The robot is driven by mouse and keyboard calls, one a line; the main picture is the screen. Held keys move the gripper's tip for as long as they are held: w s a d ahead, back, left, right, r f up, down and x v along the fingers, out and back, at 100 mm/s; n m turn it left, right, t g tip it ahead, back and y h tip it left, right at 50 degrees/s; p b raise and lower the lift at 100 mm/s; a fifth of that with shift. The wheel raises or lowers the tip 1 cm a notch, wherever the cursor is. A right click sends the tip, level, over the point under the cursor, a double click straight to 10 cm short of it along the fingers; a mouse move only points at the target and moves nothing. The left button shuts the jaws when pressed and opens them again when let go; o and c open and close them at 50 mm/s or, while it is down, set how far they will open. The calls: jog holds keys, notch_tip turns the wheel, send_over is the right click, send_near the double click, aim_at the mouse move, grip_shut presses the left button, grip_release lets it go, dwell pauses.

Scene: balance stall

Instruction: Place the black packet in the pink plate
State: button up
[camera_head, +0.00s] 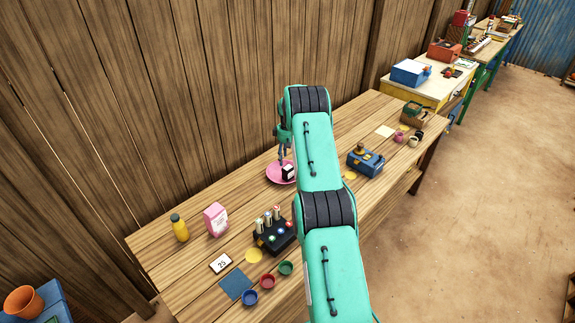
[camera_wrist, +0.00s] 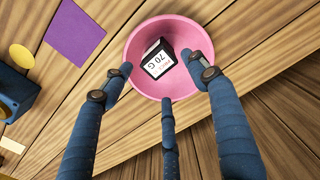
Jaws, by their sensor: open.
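The pink plate (camera_head: 272,174) is on the wooden table, beneath my gripper (camera_head: 284,151). In the wrist view the pink plate (camera_wrist: 140,78) is round with a raised rim. The black packet (camera_head: 288,172) has a white label and sits inside the plate. In the wrist view the black packet (camera_wrist: 159,60) shows a label reading "70 G". My gripper (camera_wrist: 166,85) has its fingers spread apart around the packet, and they do not appear to touch it. Part of the plate is hidden by my arm in the head view.
A blue device (camera_head: 365,162) stands right of my arm. A black rack with several cylinders (camera_head: 272,236), a pink carton (camera_head: 215,219), a yellow bottle (camera_head: 180,228) and small cups (camera_head: 268,282) stand toward the near end. A purple square (camera_wrist: 75,32) lies flat beside the plate.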

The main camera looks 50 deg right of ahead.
jog(key=shift+r, duration=1.5)
